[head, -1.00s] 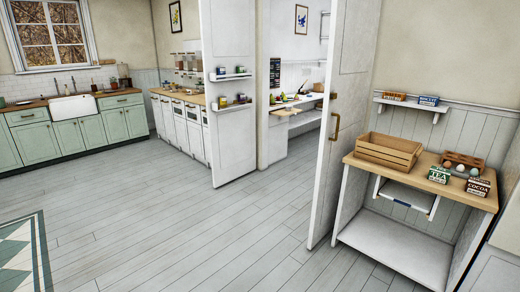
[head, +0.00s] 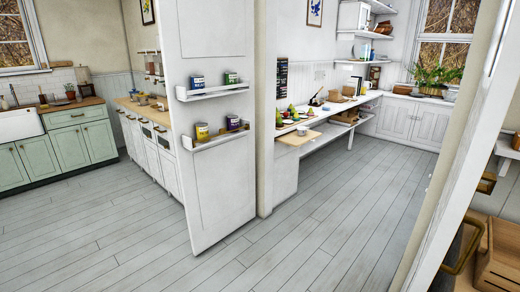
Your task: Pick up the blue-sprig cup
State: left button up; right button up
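No blue-sprig cup can be made out in the head view. Small items stand on the counter (head: 352,103) in the room beyond the doorway, too small to tell apart. A few small pale vessels (head: 150,100) stand on the wooden counter behind the open door, and I cannot tell their pattern. Neither of my grippers is in view.
An open white door (head: 215,180) with racks of tins stands in the middle. A second white door edge (head: 455,160) with a brass handle is close on the right, beside a wooden crate (head: 498,255). Grey floor (head: 320,240) is clear between them.

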aim_at(301, 131)
jog(key=i, duration=2.65)
jog(key=z, duration=1.45)
jog(key=i, duration=5.9)
jog(key=u, duration=3.45)
